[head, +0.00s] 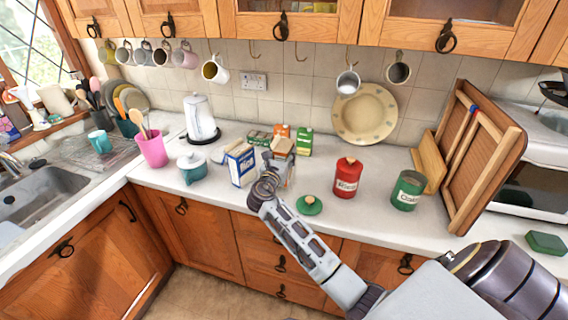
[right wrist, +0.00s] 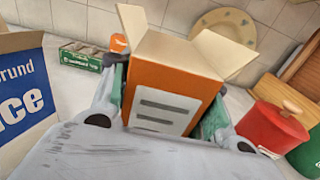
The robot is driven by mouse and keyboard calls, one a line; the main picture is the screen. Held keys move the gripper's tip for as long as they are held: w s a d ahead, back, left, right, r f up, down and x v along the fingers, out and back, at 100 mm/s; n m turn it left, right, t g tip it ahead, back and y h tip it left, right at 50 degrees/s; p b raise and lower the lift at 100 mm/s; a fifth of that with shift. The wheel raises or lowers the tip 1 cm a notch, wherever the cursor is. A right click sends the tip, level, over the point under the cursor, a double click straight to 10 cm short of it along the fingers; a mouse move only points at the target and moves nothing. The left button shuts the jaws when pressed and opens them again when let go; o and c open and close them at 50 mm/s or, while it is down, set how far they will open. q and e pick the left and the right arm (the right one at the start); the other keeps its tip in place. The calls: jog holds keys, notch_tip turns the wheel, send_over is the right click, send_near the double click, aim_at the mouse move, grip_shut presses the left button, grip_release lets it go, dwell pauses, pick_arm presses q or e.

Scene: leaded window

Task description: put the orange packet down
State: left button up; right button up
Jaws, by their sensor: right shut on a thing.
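My right gripper (head: 277,170) is over the counter, between the blue-and-white rice box and the red canister. It is shut on the orange packet, whose open tan flaps (head: 281,146) show just beyond the gripper in the head view. In the right wrist view the orange packet (right wrist: 165,100) stands upright between the two fingers, its cardboard flaps spread open at the top. My arm hides most of the packet in the head view. Whether its base touches the counter I cannot tell. My left gripper is not in view.
The rice box (head: 240,165) stands close on the left. Green boxes (head: 304,141) and a small orange item (head: 282,130) stand behind. A green lid (head: 309,205) lies in front, with the red canister (head: 347,177) and a green canister (head: 407,190) to the right.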

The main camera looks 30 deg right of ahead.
jog(key=shift+f, duration=1.85)
jog(key=shift+f, duration=0.15)
jog(key=o, duration=1.2)
jog(key=shift+b+v, duration=0.55)
jog(key=shift+v, duration=5.45)
